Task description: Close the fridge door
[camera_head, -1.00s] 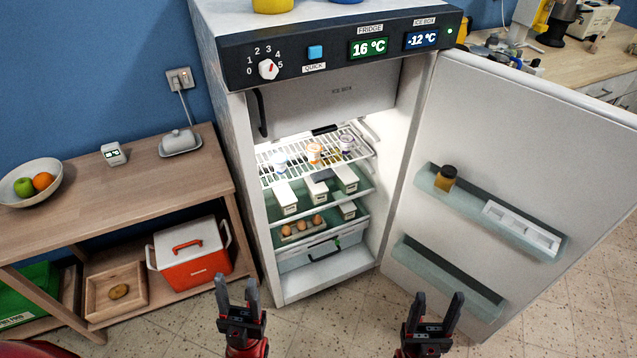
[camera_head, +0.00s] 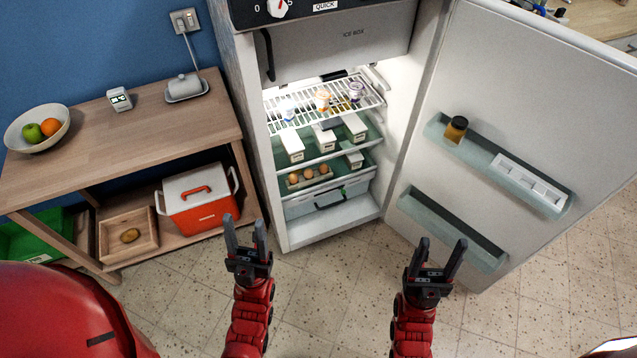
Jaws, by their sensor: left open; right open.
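The fridge (camera_head: 240,110) stands ahead with its white door (camera_head: 500,100) swung wide open to the right. The door's inner face shows two green shelves, the upper one holding a dark-lidded jar and a white tray. The interior is lit, with several items on its shelves. My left gripper (camera_head: 245,238) is open and empty, in front of the fridge's lower left corner. My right gripper (camera_head: 441,260) is open and empty, in front of the door's lower shelf (camera_head: 450,228) in the picture. Neither gripper appears to touch the door. The door's outer face is hidden.
A wooden side table (camera_head: 160,110) stands left of the fridge with a fruit bowl (camera_head: 38,148), a butter dish (camera_head: 187,88) and a small clock. Below are a red cooler (camera_head: 203,215) and a wooden box (camera_head: 104,222). Tiled floor before the fridge is clear. A counter is at the far right.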

